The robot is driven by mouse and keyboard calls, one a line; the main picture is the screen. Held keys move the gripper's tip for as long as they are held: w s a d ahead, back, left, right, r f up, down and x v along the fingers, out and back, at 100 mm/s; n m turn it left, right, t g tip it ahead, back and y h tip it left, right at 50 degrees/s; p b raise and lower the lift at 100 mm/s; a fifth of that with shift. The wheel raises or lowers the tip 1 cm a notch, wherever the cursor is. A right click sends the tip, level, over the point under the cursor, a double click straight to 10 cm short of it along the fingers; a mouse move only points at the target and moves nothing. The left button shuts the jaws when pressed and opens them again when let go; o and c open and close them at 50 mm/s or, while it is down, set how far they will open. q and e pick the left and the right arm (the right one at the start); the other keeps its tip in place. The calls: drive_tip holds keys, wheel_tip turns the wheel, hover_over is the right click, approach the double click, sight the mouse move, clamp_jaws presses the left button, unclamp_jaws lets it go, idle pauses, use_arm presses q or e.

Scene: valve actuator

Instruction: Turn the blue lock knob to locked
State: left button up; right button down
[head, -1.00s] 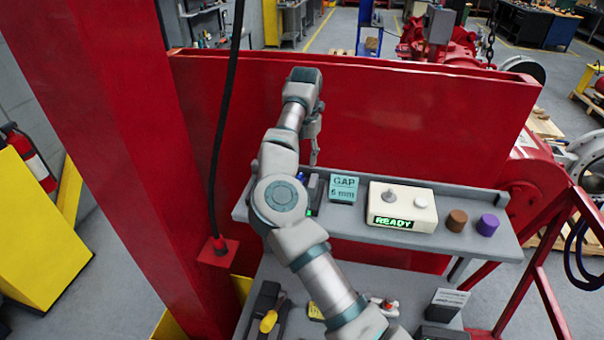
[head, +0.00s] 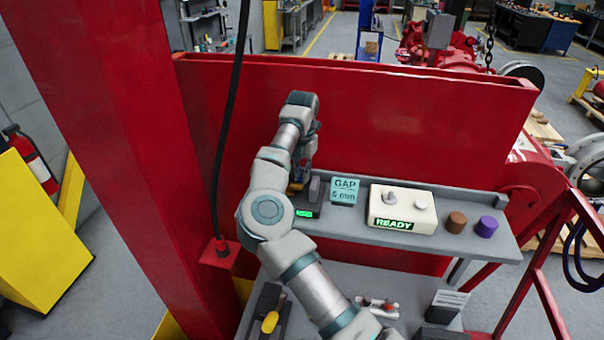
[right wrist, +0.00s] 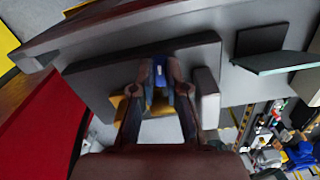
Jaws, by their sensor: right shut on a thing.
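The blue lock knob (right wrist: 158,68) sits on a dark grey device and carries a small white mark; in the right wrist view it lies between my fingertips. My right gripper (right wrist: 159,88) is shut on the knob, with one finger on each side. In the head view my right gripper (head: 301,178) points down at the device (head: 313,191), which stands at the left part of the grey shelf and has a lit green display. There the knob is mostly hidden by my gripper and arm. My left gripper is in neither view.
A teal "GAP 6 mm" sign (head: 344,191) stands just right of the device. A cream box reading READY (head: 402,209), a brown cylinder (head: 456,222) and a purple one (head: 487,226) follow along the grey shelf (head: 350,229). A red wall (head: 400,125) rises behind; a black cable (head: 228,130) hangs left.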

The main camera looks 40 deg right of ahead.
drive_tip(key=shift+d, duration=0.1)
drive_tip(key=shift+m+p, duration=0.7)
drive_tip(key=shift+m, duration=0.4)
drive_tip(key=m+p, duration=0.1)
drive_tip(key=m, duration=0.1)
drive_tip(key=shift+m, duration=0.3)
drive_tip(key=m+p, duration=0.1)
drive_tip(key=m, duration=0.3)
drive_tip(key=shift+a, duration=0.2)
drive_tip(key=m+p, duration=0.1)
drive_tip(key=m, duration=0.2)
drive_tip(key=shift+m, duration=0.4)
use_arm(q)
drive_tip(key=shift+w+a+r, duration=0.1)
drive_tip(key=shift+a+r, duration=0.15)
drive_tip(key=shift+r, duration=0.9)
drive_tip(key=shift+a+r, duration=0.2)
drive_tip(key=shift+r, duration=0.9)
use_arm(e)
drive_tip(key=shift+m, duration=1.3)
drive_tip(key=shift+r, duration=0.1)
